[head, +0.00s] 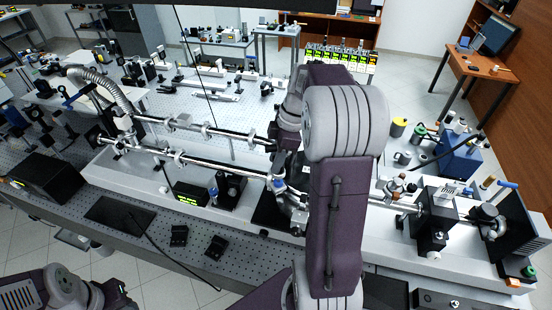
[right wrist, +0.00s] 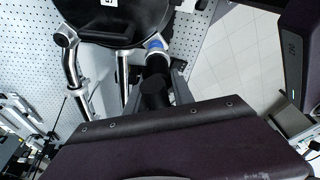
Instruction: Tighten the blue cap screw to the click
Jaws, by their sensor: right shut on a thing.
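The blue cap screw (head: 278,185) shows as a small blue spot with silver around it, on the front metal tube in the middle of the bench. It also shows in the right wrist view (right wrist: 155,44), at the end of a black cylindrical part.
Two long metal tubes (head: 225,134) run across the white base. A green-lit display (head: 187,199) and a blue-topped item (head: 213,191) stand left of the right gripper. Two small black blocks (head: 216,247) lie on the perforated front bench. A black box (head: 432,226) stands at the right.

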